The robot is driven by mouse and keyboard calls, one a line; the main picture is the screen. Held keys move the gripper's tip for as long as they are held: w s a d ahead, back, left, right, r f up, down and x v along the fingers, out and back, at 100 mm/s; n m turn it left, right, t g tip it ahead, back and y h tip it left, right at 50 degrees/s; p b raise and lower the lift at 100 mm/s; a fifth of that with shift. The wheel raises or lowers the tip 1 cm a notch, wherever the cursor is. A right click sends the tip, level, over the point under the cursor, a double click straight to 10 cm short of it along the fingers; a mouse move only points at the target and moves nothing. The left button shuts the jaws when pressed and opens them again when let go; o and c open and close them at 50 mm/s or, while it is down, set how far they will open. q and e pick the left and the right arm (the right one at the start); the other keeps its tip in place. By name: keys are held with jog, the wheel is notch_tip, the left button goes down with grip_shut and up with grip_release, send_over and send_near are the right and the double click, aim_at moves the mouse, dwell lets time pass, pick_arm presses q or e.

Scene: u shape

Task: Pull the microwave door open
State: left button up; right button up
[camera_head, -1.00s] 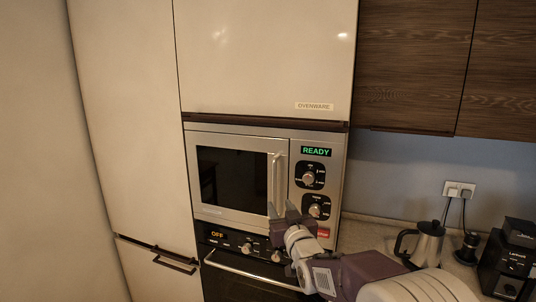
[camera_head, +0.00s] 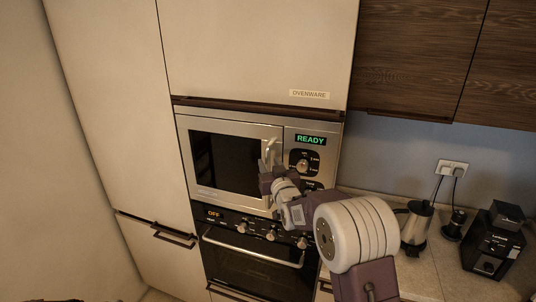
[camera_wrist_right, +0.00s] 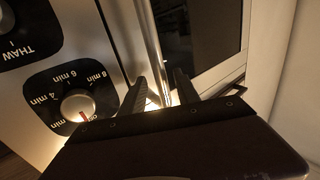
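The built-in microwave (camera_head: 190,121) is in the head view, with its door (camera_head: 235,160) looking closed flush with the front. The vertical metal door handle (camera_head: 268,150) runs along the door's right side, and it also shows in the wrist view (camera_wrist_right: 152,40). My right gripper (camera_head: 268,168) is at the handle's middle. In the wrist view my right gripper (camera_wrist_right: 158,85) has its two fingers apart, with the handle between them; I see a gap beside the handle, so it is not clamped. My left gripper is not in view.
Right of the door is the control panel with a green READY display (camera_head: 311,140) and knobs (camera_wrist_right: 80,105). An oven (camera_head: 250,270) is below. A kettle (camera_head: 413,222) and a coffee machine (camera_head: 493,240) stand on the counter at right. A tall cabinet (camera_head: 110,120) is at left.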

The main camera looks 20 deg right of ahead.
jog(key=shift+w+a+r+p, duration=0.2)
jog(key=shift+w+r+p, duration=0.15)
jog(key=shift+w, duration=0.25)
jog(key=shift+w+d+f, duration=0.15)
jog(key=shift+w+f, duration=0.15)
jog(key=shift+w, duration=0.05)
jog(key=c, duration=0.8)
jog(key=shift+r, duration=0.1)
grip_shut()
